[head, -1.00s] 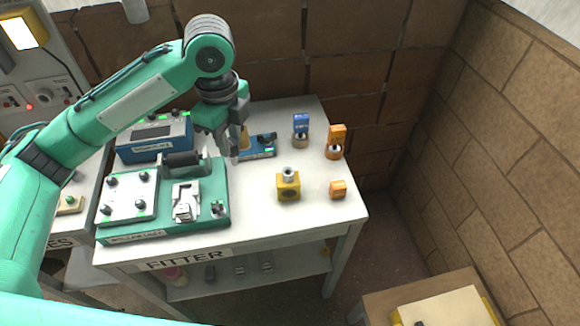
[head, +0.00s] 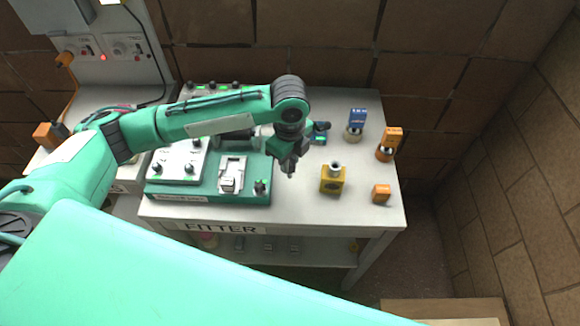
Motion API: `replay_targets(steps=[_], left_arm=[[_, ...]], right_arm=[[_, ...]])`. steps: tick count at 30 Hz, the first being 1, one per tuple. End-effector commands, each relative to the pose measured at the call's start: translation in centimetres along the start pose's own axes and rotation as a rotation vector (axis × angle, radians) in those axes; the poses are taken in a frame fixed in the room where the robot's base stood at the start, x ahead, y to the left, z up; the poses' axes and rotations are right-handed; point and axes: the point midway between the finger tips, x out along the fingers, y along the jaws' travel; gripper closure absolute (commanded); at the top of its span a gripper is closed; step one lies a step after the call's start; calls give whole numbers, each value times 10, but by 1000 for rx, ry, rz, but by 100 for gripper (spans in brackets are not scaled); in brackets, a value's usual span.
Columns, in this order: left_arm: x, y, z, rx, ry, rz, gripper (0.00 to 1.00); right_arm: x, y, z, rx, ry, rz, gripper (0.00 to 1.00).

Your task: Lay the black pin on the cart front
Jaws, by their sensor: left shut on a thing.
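My left gripper (head: 289,167) hangs fingers down over the middle of the FITTER table (head: 300,213), between the green fixture and the yellow block. It is shut on a small dark thing at its fingertips, which I take to be the black pin; the fingers hide most of it. A low wooden-edged top (head: 440,308) shows at the bottom right, cut off by the frame; I cannot tell whether it is the cart. My right gripper is out of view.
A green fixture (head: 205,192) with a white plate stands left of the gripper. A yellow block (head: 333,180) with a round top stands right of it. Orange blocks (head: 381,194) (head: 390,142) and a blue-topped piece (head: 356,121) stand on the right. The table's front strip is clear.

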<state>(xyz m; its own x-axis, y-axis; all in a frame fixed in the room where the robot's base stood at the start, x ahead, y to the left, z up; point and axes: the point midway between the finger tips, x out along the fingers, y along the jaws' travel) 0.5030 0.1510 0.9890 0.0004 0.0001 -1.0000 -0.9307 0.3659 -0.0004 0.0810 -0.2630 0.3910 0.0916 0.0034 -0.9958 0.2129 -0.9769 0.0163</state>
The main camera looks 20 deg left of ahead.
Motion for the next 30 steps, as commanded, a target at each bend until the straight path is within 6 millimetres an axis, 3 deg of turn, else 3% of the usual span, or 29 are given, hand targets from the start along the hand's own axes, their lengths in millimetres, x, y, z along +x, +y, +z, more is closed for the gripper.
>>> replay_targets(steps=[11, 23, 24, 26, 30], left_arm=[[43, 1, 0, 0, 0, 2, 100], [49, 0, 0, 0, 0, 0, 100], [48, 0, 0, 0, 0, -1, 66], [48, 0, 0, 0, 0, 0, 54], [48, 0, 0, 0, 0, 0, 52]], right_arm=[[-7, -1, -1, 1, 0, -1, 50], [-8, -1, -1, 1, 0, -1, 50], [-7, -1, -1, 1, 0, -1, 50], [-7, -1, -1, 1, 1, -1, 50], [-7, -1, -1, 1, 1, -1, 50]])
